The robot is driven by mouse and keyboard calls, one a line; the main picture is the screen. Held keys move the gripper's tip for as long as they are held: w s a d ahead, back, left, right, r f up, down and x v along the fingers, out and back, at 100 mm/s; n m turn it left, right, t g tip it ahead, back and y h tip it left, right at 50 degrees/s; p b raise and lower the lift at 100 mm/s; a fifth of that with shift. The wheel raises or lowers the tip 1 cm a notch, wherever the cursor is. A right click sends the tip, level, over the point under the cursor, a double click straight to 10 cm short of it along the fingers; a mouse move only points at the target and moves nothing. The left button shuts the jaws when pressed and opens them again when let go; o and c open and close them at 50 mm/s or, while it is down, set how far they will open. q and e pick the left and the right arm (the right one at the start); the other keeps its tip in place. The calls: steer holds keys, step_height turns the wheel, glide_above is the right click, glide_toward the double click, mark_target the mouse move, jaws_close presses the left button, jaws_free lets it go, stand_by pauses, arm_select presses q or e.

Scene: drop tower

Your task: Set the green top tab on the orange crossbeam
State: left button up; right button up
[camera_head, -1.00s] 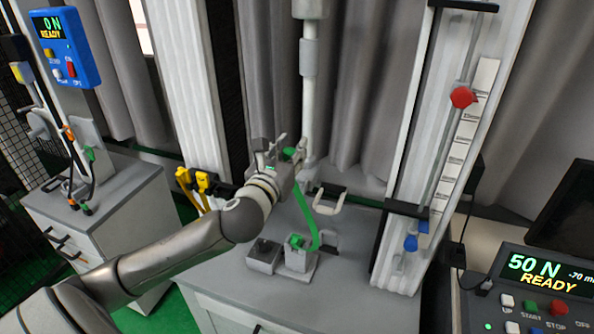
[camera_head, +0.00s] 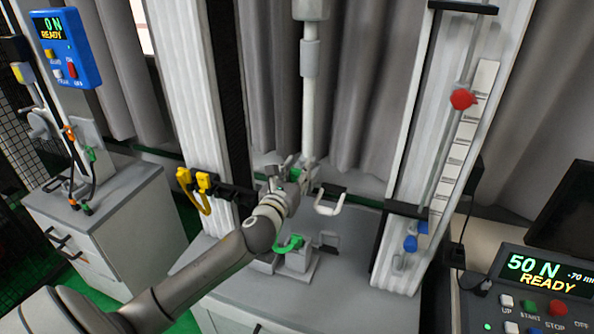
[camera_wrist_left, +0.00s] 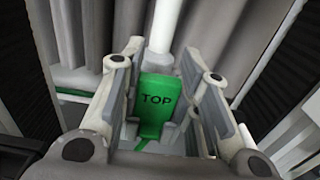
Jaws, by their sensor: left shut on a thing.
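The green top tab (camera_wrist_left: 157,105), marked "TOP", sits upright between the fingers of my left gripper (camera_wrist_left: 163,100) in the left wrist view. In the head view my left gripper (camera_head: 288,172) is shut on it, just below the white vertical rod, and the tab shows as a small green patch (camera_head: 294,174). A green strap (camera_head: 289,244) curves over the grey block (camera_head: 299,258) below. I cannot make out an orange crossbeam in these views. My right gripper is not in view.
A white U-shaped handle (camera_head: 331,204) stands right of my gripper. Yellow clips (camera_head: 203,184) hang on the left column. A right column carries a red knob (camera_head: 462,98) and a blue clamp (camera_head: 412,242). A control box (camera_head: 545,290) reads 50 N.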

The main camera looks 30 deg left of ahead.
arm_select(q)
steer(key=shift+f, duration=0.15)
steer(key=o, duration=0.8)
steer(key=shift+o, duration=0.2)
steer(key=shift+r, duration=0.25)
steer(key=shift+s+d+f, duration=0.1)
steer(key=shift+s+f, duration=0.05)
steer(key=shift+s, duration=0.2)
steer(key=b+v, duration=0.2)
steer(key=v, duration=0.9)
